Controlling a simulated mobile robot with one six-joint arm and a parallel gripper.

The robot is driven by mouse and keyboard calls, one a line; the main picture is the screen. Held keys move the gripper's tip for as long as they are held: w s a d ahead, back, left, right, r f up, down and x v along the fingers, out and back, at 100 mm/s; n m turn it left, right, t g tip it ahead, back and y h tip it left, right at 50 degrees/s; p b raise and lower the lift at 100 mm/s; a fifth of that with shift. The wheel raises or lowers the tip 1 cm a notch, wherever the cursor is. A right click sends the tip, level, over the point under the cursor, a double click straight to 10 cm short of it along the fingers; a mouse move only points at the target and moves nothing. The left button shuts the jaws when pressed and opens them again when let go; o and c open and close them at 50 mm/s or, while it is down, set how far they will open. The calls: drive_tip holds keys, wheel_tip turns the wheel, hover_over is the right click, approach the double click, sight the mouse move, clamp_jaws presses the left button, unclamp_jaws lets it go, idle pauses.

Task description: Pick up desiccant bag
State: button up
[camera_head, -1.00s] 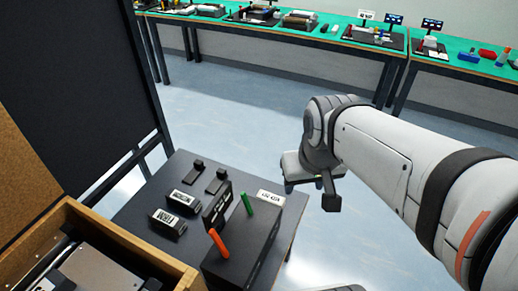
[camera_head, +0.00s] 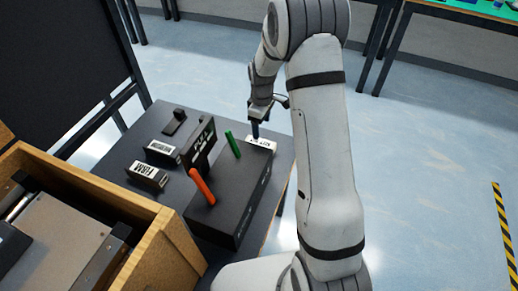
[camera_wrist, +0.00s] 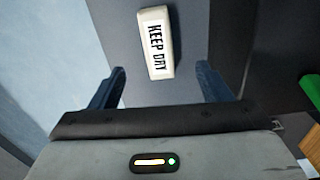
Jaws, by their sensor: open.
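The desiccant bag is the small white block with "KEEP DRY" lettering (camera_wrist: 156,42). In the wrist view it lies on a dark surface, ahead of and roughly centred between my fingers. In the head view the bag (camera_head: 262,143) shows at the far end of the black box, partly overlapped by my finger. My gripper (camera_wrist: 160,70) is open, its two dark blue fingers on either side of the line to the bag, with nothing between them. In the head view my gripper (camera_head: 255,130) points down right by the bag. I cannot tell whether it touches.
A green stick (camera_head: 232,144) and an orange stick (camera_head: 201,186) stand up from the black box (camera_head: 222,217). A black upright plate (camera_head: 199,146) and labelled blocks, one reading "FIRM" (camera_head: 147,175), are to the left. A wooden crate (camera_head: 155,232) stands nearer.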

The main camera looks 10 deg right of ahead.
hover_over(261, 142)
drive_tip(key=shift+n, duration=0.4)
wheel_tip(261, 142, down, 5)
drive_tip(key=shift+f, duration=0.1)
wheel_tip(261, 142, down, 6)
drive_tip(key=shift+s+r+b, duration=0.1)
drive_tip(key=shift+b, duration=0.25)
drive_tip(key=shift+c, duration=0.2)
drive_tip(key=c, duration=1.1)
